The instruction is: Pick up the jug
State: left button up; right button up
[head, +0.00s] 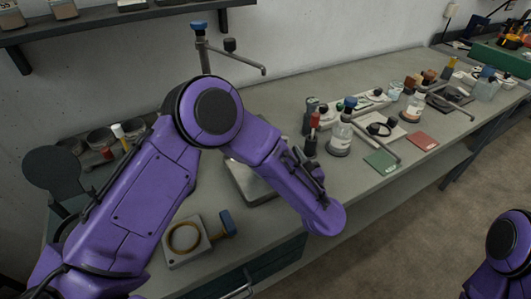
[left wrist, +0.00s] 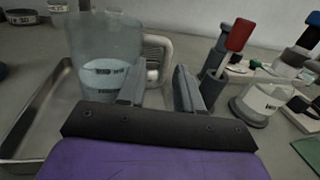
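The jug (left wrist: 105,45) is a clear, greyish vessel with dark markings on its side and a pale handle (left wrist: 157,48) on its right. It stands upright at the left of the left wrist view, in or just behind a shallow metal tray (left wrist: 35,105). My left gripper (left wrist: 160,68) is open, its two dark fingers apart. The handle shows beyond and between the fingertips; I cannot tell whether they touch it. In the head view my left arm hides the jug, and part of the tray (head: 245,185) shows beside the arm. My right gripper is out of view.
A holder with a red-topped tool (left wrist: 237,35) and a glass bottle (left wrist: 262,100) stand right of the gripper. Green (head: 382,161) and red (head: 421,140) mats lie farther right. A tap (head: 204,50) rises behind my arm. The bench front is fairly clear.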

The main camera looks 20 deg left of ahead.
aim_at(287, 144)
pick_arm(q)
jog(key=x, duration=0.1)
jog(key=p+x, duration=0.1)
jog(key=x, duration=0.3)
jog(key=shift+w+d+f+p, duration=0.3)
jog(key=shift+w+f+p, duration=0.1)
jog(key=shift+w, duration=0.1)
jog(key=shift+a+r, duration=0.1)
jog(key=shift+a, duration=0.05)
jog(key=shift+s+r, duration=0.1)
jog(key=shift+s, duration=0.2)
jog(key=shift+c, duration=0.3)
jog(key=shift+w, duration=0.15)
grip_shut()
jog(key=shift+r, duration=0.1)
